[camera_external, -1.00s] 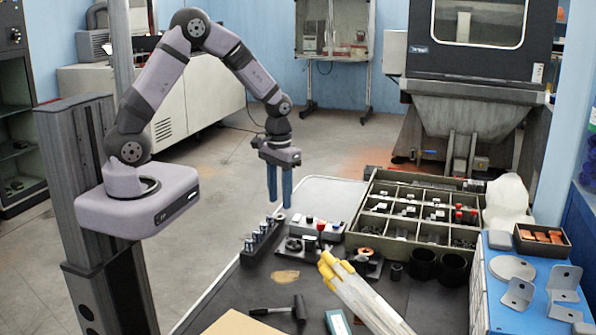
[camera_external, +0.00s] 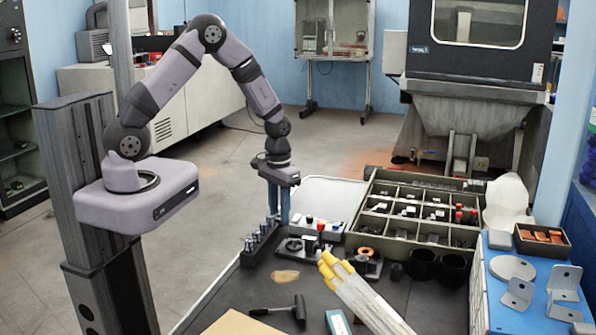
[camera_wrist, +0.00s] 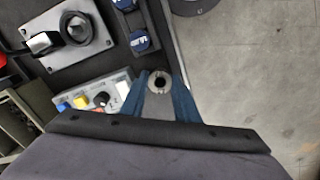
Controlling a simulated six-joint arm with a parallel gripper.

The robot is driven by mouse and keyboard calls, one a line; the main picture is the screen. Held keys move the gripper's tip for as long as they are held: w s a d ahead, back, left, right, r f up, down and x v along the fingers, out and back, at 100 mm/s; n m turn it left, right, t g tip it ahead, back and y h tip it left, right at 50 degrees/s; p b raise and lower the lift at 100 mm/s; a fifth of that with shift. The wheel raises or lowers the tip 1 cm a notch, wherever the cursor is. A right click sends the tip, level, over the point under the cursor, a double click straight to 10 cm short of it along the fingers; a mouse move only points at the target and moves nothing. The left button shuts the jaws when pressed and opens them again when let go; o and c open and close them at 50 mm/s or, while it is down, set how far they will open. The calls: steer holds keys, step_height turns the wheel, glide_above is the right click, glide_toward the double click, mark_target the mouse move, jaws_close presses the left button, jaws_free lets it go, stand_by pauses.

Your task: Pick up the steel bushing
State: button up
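The steel bushing (camera_wrist: 160,81) is a small grey ring with a dark hole, seen from above between my fingertips in the wrist view. My gripper (camera_wrist: 161,86) has two blue fingers, one on each side of the bushing. The fingers are apart, and I cannot tell whether they touch it. In the external view my gripper (camera_external: 279,219) points straight down at the table's far left edge, behind the row of upright cylinders. The bushing is hidden or too small to make out there.
A dark rack of upright metal cylinders (camera_external: 257,240) stands close to my gripper. A grey button box (camera_external: 316,228) lies to its right. A divided parts tray (camera_external: 395,240) is farther right. The table edge and open floor (camera_wrist: 250,70) lie right in the wrist view.

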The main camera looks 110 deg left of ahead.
steer(key=c, duration=0.4)
steer(key=shift+r, duration=0.1)
step_height(320, 180, up, 10)
steer(key=shift+f+b, duration=0.1)
steer(key=shift+b, duration=0.55)
steer(key=shift+w, duration=0.1)
